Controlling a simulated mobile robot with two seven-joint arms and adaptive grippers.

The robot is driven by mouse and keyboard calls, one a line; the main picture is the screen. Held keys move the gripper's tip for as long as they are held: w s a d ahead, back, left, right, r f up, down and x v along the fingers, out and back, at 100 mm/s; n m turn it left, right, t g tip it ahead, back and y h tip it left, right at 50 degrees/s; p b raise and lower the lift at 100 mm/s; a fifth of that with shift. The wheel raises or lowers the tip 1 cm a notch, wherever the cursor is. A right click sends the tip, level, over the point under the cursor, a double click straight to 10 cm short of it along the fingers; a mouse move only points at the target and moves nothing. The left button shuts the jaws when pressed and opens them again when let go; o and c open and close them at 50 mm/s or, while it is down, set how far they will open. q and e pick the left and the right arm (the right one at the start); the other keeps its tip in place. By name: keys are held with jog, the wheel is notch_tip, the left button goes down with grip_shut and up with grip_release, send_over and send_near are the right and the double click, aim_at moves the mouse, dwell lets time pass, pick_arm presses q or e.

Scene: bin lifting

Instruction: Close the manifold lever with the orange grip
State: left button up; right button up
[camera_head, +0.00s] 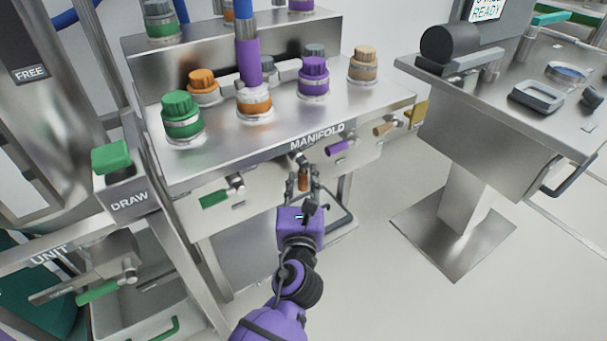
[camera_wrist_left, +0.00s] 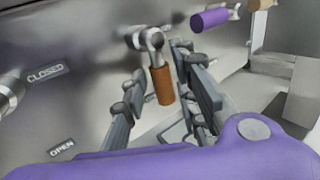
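The lever with the orange grip (camera_head: 303,182) is on the front panel of the manifold (camera_head: 270,140), below the MANIFOLD lettering. Its grip hangs down from a metal pivot. In the left wrist view the orange grip (camera_wrist_left: 161,85) is near the middle, below its pivot (camera_wrist_left: 145,39). My left gripper (camera_head: 303,175) reaches up to it from below. Its two fingers, seen in the left wrist view (camera_wrist_left: 160,65), stand apart on either side of the grip, with a visible gap to each. My right gripper is not in view.
CLOSED (camera_wrist_left: 45,74) and OPEN (camera_wrist_left: 62,147) labels are on the panel. A steel stand (camera_head: 455,215) is at right, with clear floor between.

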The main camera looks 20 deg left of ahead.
aim_at(302, 179)
pick_arm(q)
jog(key=shift+x, duration=1.55)
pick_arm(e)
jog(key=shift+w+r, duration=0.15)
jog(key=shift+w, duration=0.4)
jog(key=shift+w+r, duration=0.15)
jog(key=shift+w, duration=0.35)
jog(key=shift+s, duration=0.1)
pick_arm(q)
jog(key=shift+c, duration=0.7)
grip_shut()
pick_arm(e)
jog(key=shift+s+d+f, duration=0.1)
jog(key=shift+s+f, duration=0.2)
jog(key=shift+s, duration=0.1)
